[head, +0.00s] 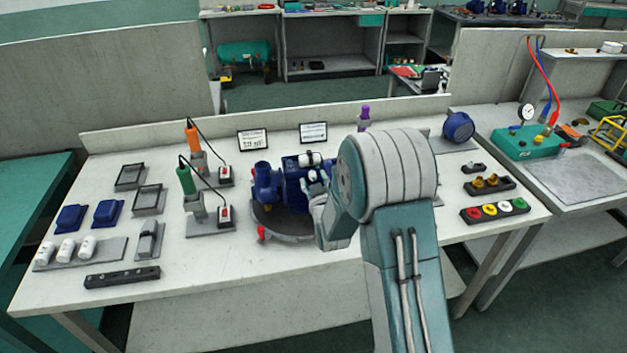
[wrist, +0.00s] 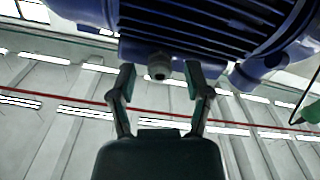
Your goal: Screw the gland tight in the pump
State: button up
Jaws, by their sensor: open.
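The blue pump (head: 266,186) stands on a dark round plate (head: 285,227) in the middle of the bench. In the wrist view its finned blue body (wrist: 200,30) fills the top. A small grey-brown gland (wrist: 159,66) sticks out of the body there. My gripper (wrist: 160,78) is open, with one finger on each side of the gland and a visible gap to each. I cannot tell how deep the gland sits in its hole. In the head view my arm hides much of the gripper and the pump's right side.
Green (head: 186,181) and orange (head: 192,140) corded tools stand left of the pump. A red-handled part (head: 262,233) is at the plate's front edge. Trays with fittings (head: 489,185) and coloured rings (head: 495,210) lie right. The bench front is mostly clear.

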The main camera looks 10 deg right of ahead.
jog(key=n, duration=0.3)
jog(key=shift+s, duration=0.1)
jog(key=shift+c, duration=0.3)
grip_shut()
jog(key=m, duration=0.3)
dwell(0.3)
